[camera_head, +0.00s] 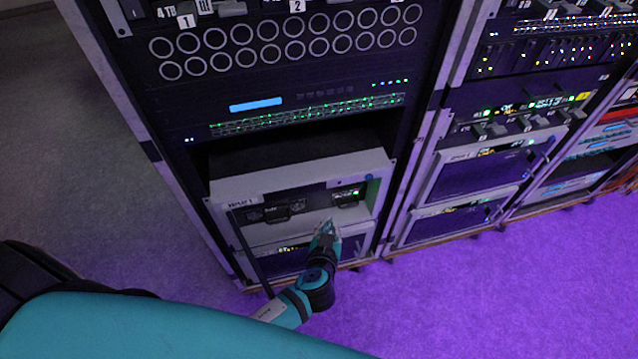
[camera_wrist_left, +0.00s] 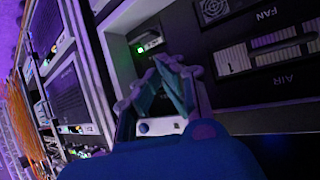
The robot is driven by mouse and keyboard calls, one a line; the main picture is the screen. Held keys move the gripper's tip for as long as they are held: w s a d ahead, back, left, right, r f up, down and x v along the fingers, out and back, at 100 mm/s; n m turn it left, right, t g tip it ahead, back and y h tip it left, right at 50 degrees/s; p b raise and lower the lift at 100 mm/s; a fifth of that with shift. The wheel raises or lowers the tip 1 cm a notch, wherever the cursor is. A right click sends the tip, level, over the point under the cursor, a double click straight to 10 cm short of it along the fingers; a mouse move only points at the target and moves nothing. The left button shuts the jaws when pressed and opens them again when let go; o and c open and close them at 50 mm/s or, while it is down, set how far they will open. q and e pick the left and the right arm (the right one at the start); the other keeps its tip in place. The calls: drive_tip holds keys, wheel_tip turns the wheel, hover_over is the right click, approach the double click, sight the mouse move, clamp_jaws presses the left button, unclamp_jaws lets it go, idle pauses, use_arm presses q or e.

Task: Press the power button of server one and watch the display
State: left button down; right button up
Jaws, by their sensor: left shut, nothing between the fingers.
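Server one (camera_head: 225,187) is a pale-framed unit low in the left rack, with a label at its upper left. A small lit display (camera_head: 346,196) with green light sits on its dark front, right of centre; green light also shows in the wrist view (camera_wrist_left: 141,50). A small round blue button (camera_head: 369,178) is on the frame's upper right. My left gripper (camera_head: 328,228) is shut and empty, in front of the server's lower part, below the display and button. Its fingertips (camera_wrist_left: 178,64) meet before the dark front. Contact cannot be told. My right gripper is out of view.
Another unit (camera_head: 350,246) sits directly below server one, partly hidden by my arm. More racks with servers (camera_head: 478,172) stand to the right. A lit blue bar (camera_head: 256,104) is above. The purple-lit floor (camera_head: 480,290) in front is clear.

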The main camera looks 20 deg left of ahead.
use_arm(q)
drive_tip(key=w+a, duration=0.5)
drive_tip(key=w, duration=0.2)
drive_tip(key=shift+w+p, duration=0.2)
drive_tip(key=shift+p, duration=0.15)
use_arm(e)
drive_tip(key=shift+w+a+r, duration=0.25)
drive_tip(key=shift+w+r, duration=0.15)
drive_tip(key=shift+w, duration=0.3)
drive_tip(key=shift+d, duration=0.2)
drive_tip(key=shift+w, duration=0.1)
use_arm(q)
drive_tip(key=shift+w+a, duration=0.25)
drive_tip(key=shift+w, duration=0.1)
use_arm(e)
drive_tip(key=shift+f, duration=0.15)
use_arm(q)
drive_tip(key=shift+w+a, duration=0.25)
drive_tip(key=shift+w, duration=0.1)
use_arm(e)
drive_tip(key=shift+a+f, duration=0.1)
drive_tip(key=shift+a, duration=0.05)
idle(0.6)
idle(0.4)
use_arm(q)
drive_tip(key=shift+s+d+b, duration=0.35)
drive_tip(key=shift+s+d, duration=0.15)
drive_tip(key=shift+s, duration=0.2)
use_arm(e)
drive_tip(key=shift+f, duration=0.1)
